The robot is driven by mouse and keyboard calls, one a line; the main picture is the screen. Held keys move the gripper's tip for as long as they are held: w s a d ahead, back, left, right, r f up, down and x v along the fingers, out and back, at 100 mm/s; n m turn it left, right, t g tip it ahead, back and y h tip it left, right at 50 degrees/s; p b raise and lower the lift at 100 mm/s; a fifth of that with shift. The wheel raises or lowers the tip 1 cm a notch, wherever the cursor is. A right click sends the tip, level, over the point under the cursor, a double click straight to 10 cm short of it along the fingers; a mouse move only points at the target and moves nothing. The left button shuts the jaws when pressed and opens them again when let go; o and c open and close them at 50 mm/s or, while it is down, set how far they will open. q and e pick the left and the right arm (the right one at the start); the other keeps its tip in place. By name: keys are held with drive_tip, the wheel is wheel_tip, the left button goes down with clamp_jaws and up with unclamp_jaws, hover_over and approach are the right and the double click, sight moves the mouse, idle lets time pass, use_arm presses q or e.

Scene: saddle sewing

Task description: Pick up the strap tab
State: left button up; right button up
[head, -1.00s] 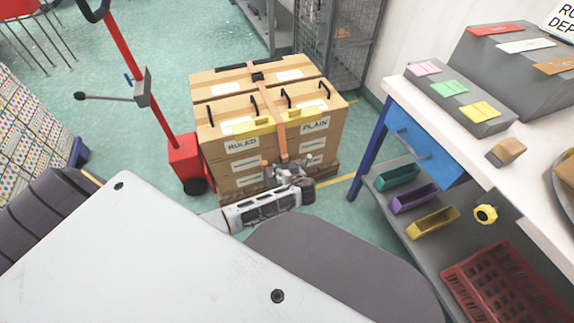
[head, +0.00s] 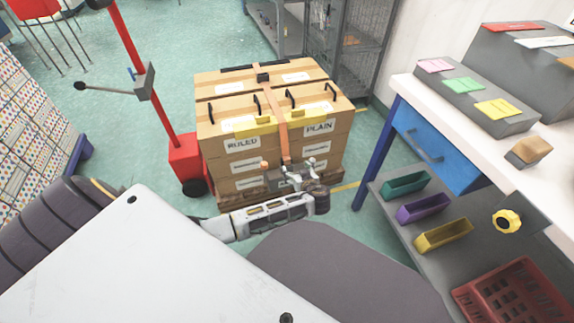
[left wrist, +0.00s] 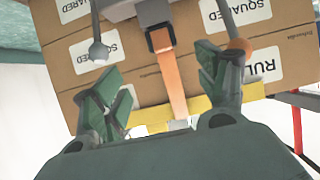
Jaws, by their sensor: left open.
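An orange strap (head: 280,125) runs over the top and down the near face of a stack of cartons (head: 228,165). In the left wrist view the strap (left wrist: 173,85) runs between a dark buckle (left wrist: 160,39) and a yellow edge guard (left wrist: 200,108). I cannot tell a separate tab from the strap. My left gripper (head: 298,178) is at the near face of the stack, by the strap's lower end. Its two green fingers (left wrist: 165,88) are spread on either side of the strap, with nothing between them gripped. My right gripper is out of view.
A grey fitting (left wrist: 125,8) with rods ending in a grey ball (left wrist: 98,52) and an orange ball (left wrist: 240,48) is close to the fingers. A red pallet truck (head: 186,160) stands left of the stack. A white workbench (head: 440,115) stands at right.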

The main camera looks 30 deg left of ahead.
sight(287, 161)
use_arm(q)
drive_tip(key=shift+b+x, duration=1.65)
drive_tip(key=shift+x, duration=2.65)
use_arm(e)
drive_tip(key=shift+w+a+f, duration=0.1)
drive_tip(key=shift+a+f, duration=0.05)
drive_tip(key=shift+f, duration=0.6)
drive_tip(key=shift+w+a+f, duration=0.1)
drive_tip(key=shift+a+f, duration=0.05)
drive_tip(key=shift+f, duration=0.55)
use_arm(q)
drive_tip(key=shift+a+f, duration=0.1)
drive_tip(key=shift+a, duration=0.05)
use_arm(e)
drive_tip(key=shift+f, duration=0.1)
use_arm(q)
drive_tip(key=shift+s+b+x, duration=0.25)
drive_tip(key=shift+b+x, duration=0.7)
drive_tip(key=shift+x, duration=0.35)
drive_tip(key=shift+b+x, duration=0.6)
drive_tip(key=shift+x, duration=0.7)
drive_tip(key=shift+s, duration=0.1)
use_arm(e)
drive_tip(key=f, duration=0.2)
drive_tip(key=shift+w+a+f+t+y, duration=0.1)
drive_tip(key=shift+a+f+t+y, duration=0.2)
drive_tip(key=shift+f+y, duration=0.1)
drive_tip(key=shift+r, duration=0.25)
